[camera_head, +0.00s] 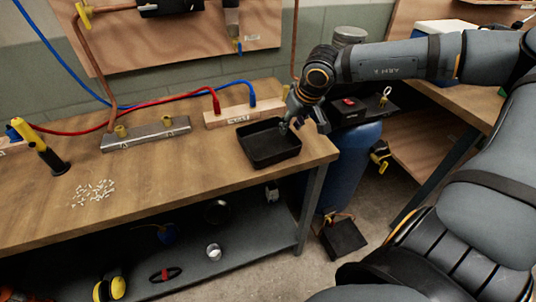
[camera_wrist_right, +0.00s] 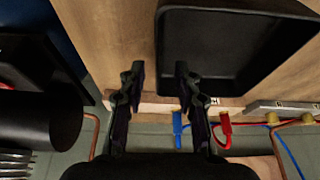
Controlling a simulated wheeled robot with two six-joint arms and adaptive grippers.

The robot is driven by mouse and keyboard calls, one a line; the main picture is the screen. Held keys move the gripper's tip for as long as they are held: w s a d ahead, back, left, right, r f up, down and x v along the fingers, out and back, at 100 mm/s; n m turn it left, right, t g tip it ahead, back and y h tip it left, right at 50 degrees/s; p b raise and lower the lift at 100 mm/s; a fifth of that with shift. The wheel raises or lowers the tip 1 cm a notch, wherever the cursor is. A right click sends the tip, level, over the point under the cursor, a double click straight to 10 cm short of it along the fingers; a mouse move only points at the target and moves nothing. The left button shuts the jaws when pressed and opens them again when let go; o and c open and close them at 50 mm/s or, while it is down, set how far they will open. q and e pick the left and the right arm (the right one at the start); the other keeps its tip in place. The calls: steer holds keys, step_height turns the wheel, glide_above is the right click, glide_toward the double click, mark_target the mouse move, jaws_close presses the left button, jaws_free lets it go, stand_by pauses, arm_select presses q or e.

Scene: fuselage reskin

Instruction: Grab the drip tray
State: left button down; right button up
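The drip tray is a black, shallow, open rectangular tray (camera_head: 268,150) near the right end of the wooden workbench, and it looks empty. In the right wrist view the tray (camera_wrist_right: 235,50) fills the upper right. My right gripper (camera_head: 297,122) is at the tray's right back side. In the right wrist view the right gripper (camera_wrist_right: 158,78) is open, with its two black fingers apart and the tray's near side wall lined up between them. I cannot tell whether the fingers touch the tray. My left gripper is not in view.
A wooden block (camera_head: 229,117) with red and blue hoses stands behind the tray, and a metal manifold (camera_head: 146,135) is to its left. A blue drum (camera_head: 357,165) stands beyond the bench's right end.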

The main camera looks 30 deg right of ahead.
mark_target(290, 129)
steer(key=x, duration=0.3)
steer(key=shift+w+d+f, duration=0.1)
steer(key=shift+c, duration=0.4)
jaws_close()
